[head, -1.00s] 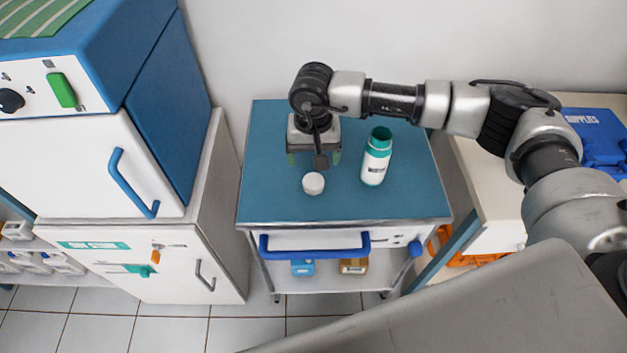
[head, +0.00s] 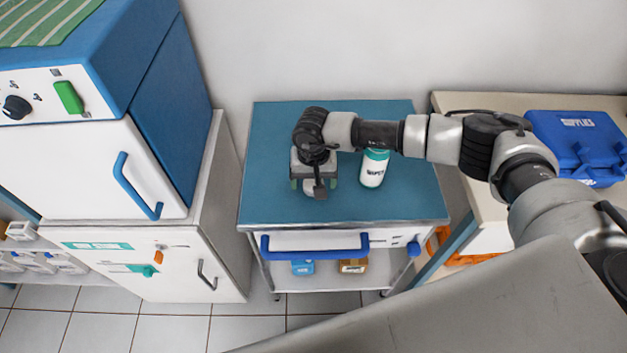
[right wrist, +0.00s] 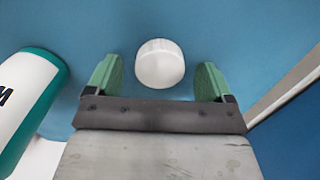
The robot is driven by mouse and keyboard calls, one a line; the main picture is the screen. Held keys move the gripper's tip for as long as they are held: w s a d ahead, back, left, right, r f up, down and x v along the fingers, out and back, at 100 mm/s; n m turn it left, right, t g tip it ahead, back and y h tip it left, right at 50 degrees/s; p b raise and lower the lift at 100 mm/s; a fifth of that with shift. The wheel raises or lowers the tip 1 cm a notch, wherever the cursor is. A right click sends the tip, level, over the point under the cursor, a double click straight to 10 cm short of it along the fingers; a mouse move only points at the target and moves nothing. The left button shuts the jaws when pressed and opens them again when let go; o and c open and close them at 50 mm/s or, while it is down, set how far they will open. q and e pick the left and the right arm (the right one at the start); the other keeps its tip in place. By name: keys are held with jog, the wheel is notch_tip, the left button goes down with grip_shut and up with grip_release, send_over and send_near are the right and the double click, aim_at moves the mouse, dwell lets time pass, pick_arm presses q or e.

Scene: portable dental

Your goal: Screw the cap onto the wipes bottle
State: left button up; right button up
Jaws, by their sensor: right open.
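The white cap (right wrist: 160,64) lies on the blue cart top, between and just ahead of my right gripper's green fingers in the right wrist view. In the head view the cap (head: 311,189) is mostly hidden under the gripper. My right gripper (right wrist: 160,80) is open and empty, pointing down over the cap; it also shows in the head view (head: 313,187). The wipes bottle (head: 374,170), white with teal bands, stands upright just right of the gripper. The arm hides its top in the head view. Part of the bottle (right wrist: 28,100) shows at the left in the wrist view.
The cart top (head: 270,150) is otherwise clear. A blue-and-white cabinet (head: 90,160) stands close on the left. A beige table (head: 465,105) with a blue supplies case (head: 575,145) is on the right. A wall is behind.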

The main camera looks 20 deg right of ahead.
jog(key=shift+f, duration=0.5)
jog(key=c, duration=1)
jog(key=shift+r, duration=0.2)
jog(key=shift+r, duration=0.3)
jog(key=r, duration=0.2)
jog(key=s+r+b, duration=0.1)
jog(key=shift+d+r, duration=0.3)
jog(key=shift+r, duration=0.05)
jog(key=s+d+r+b, duration=0.1)
jog(key=s+d+r, duration=0.3)
jog(key=s, duration=0.5)
notch_tip(320, 180, up, 2)
jog(key=shift+s+d+r+b, duration=0.2)
jog(key=shift+s+d+b, duration=0.1)
jog(key=shift+b, duration=0.05)
